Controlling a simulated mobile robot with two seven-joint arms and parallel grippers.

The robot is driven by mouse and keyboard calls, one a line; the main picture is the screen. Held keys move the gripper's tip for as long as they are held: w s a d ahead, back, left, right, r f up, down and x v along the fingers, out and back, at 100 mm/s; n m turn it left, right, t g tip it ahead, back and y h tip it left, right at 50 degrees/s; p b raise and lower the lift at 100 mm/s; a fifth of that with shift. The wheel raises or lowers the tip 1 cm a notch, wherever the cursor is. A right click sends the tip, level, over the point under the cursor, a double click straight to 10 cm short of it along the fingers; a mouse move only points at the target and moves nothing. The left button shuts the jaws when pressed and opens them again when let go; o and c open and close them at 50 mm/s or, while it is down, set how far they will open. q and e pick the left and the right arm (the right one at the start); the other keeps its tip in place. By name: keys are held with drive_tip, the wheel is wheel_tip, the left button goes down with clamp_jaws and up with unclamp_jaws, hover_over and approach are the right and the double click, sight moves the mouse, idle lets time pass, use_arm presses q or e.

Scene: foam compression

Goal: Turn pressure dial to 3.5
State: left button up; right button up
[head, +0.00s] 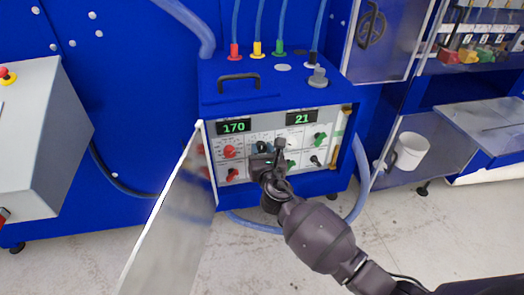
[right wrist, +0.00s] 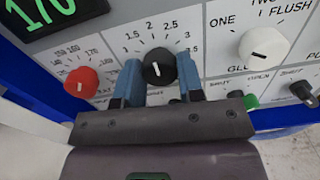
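The pressure dial is a black round knob (right wrist: 159,66) with a short white mark, in the right wrist view. A printed scale with 1.5, 2, 2.5, 3 and 3.5 curves around its top. The mark is close to upright, but its exact reading is unclear. My right gripper (right wrist: 159,72) has its two blue fingers on either side of the knob, with no clear gap. In the head view my right gripper (head: 268,156) is at the panel's middle and covers most of the dial. My left gripper is not in view.
A red knob (right wrist: 81,83) sits left of the dial and a white selector knob (right wrist: 264,45) right. Displays read 170 (head: 234,127) and 21 (head: 301,118). The box's open door (head: 170,225) stands at left. A white bucket (head: 411,151) is on a shelf at right.

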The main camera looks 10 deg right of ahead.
drive_tip(key=shift+c, duration=1.2)
drive_tip(key=m+b, duration=0.1)
drive_tip(key=m, duration=0.3)
drive_tip(key=shift+f+m, duration=0.15)
drive_tip(key=shift+m, duration=0.25)
drive_tip(key=m+b, duration=0.1)
drive_tip(key=m, duration=0.2)
drive_tip(key=shift+m, duration=0.4)
drive_tip(key=m+b, duration=0.1)
drive_tip(key=m, duration=0.3)
drive_tip(key=shift+m+b, duration=0.5)
drive_tip(key=shift+m, duration=2)
